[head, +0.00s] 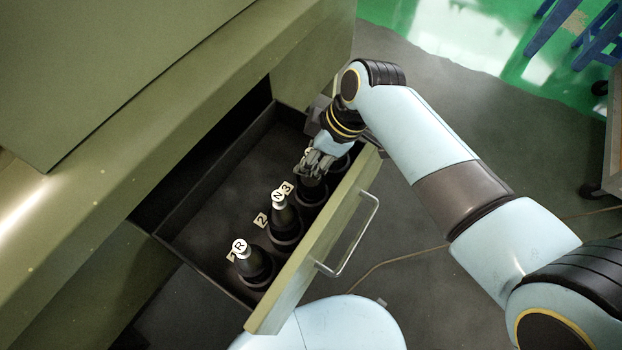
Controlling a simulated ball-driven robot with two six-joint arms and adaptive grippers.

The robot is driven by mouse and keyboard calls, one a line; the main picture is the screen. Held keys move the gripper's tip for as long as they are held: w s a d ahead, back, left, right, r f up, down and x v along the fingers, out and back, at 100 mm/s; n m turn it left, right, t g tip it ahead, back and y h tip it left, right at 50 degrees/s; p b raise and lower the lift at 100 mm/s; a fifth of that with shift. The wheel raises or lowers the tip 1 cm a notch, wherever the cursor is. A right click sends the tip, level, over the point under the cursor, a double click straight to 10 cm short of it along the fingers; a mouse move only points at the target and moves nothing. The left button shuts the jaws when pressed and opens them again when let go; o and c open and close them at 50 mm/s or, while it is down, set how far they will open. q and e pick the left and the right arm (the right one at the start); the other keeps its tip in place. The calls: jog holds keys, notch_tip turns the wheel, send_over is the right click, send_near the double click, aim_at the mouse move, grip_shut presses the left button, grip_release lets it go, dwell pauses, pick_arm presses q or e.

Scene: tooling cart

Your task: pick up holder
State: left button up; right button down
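Several dark tool holders stand upright in round sockets along the front of an open drawer (197,235). The nearest holder (254,264) has a white cap marked R. The second holder (285,222) has a white cap marked N. A third holder (313,190) stands by label 3, its top hidden by my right gripper. A fourth dark holder or socket (341,163) shows partly behind the gripper. My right gripper (313,168) points down at the top of the third holder. Whether its fingers are closed on it cannot be told. My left gripper is not in view.
The drawer front (290,277) has a metal bar handle (345,240) on its outer side. The green cart body (170,110) overhangs the drawer's left side. Small number labels (261,220) stand beside the sockets. A cable (385,262) lies on the floor at right.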

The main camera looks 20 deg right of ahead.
jog(key=shift+r, duration=0.1)
notch_tip(320, 180, up, 10)
jog(key=p, duration=0.3)
jog(key=shift+w, duration=0.1)
jog(key=shift+a, duration=0.15)
